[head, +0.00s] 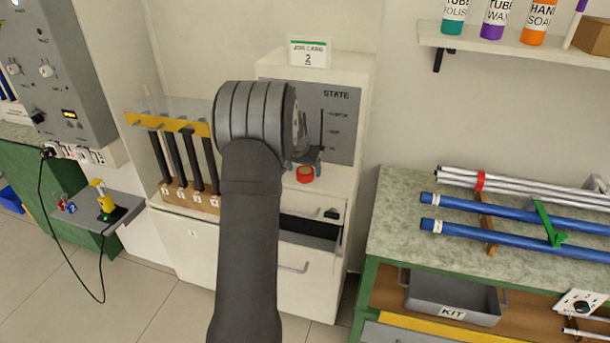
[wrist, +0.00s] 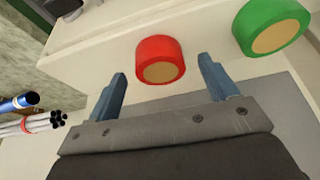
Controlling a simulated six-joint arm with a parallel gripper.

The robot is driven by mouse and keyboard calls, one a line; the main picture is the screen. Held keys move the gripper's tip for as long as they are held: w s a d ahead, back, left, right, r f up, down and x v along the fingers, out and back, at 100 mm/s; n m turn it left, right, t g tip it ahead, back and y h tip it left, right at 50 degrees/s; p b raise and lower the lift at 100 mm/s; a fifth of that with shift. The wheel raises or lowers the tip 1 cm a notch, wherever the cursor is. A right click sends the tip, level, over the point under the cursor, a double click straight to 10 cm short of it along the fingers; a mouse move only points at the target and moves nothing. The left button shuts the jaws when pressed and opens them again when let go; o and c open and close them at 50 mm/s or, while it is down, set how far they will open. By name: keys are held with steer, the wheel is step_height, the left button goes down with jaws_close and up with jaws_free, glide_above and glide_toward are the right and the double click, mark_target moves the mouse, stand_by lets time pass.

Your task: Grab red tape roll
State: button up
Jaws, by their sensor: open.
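The red tape roll (head: 305,174) sits on the white ledge of the cabinet marked STATE, just below my gripper (head: 303,163) in the head view. In the wrist view the red tape roll (wrist: 160,54) shows its tan core and lies between the lines of my two blue fingers, around the level of their tips. My gripper (wrist: 162,69) is open, with a gap on each side of the roll. I cannot tell how far the tips are from it in depth. My arm hides part of the cabinet in the head view.
A green roll (wrist: 272,25) stands right of the red one in the wrist view. An open dark drawer (head: 309,232) lies below the ledge. Black rods (head: 191,160) stand in a rack to the left. A workbench (head: 398,207) with blue and grey rods is at right.

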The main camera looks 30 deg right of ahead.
steer(key=shift+x, duration=1.05)
steer(key=c, duration=1.1)
